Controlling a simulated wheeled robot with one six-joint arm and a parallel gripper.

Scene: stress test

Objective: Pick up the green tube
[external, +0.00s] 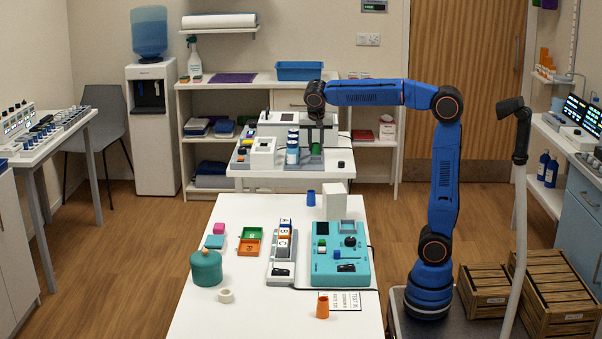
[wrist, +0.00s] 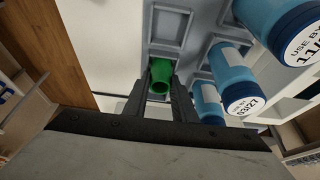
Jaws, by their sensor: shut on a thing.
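The green tube (wrist: 160,74) is between the two dark fingertips of my gripper (wrist: 160,86) in the wrist view, and the fingers are shut on it. Its open round end faces the camera. It is at or just in front of a square recess of the grey rack (wrist: 168,24); I cannot tell whether it is clear of the recess.
Several blue tubes (wrist: 238,84) with white dated ends stand in the rack close to the right of my gripper. A white box (external: 264,150) stands left of it on the far table. The near table (external: 200,318) holds a teal device (external: 325,268) and other small items.

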